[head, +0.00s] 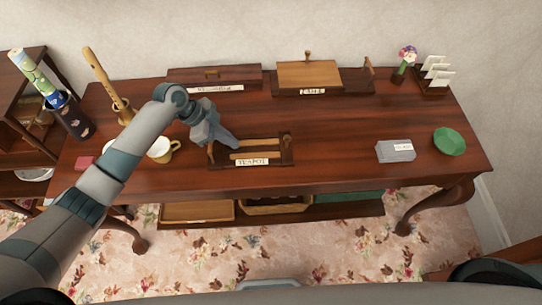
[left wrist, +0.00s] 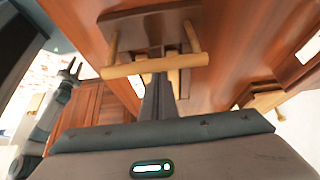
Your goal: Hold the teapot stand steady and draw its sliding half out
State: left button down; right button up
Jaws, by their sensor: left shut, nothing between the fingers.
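The teapot stand (head: 287,152) is a dark wooden frame with pale slats and a "TEAPOT" label, at the front middle of the table. My left gripper (head: 234,144) is at the stand's left part, its fingers shut with nothing between them. In the left wrist view, the shut fingers (left wrist: 159,80) reach up to a pale wooden bar (left wrist: 120,71) of the stand, close to it; I cannot tell whether they touch. My gripper and arm hide part of the stand's left side.
The table is clear between the stand and the grey box.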

pick_arm(q)
jog(key=shift+f+b, duration=0.55)
jog(key=shift+f, duration=0.25)
pick_arm(e)
jog(key=shift+f, duration=0.55)
pick_arm(q)
jog(key=shift+s+f, duration=0.2)
jog(key=shift+f, duration=0.05)
dwell(0.9)
pick_arm(e)
jog(key=shift+w, duration=0.1)
jog(key=shift+c, duration=0.4)
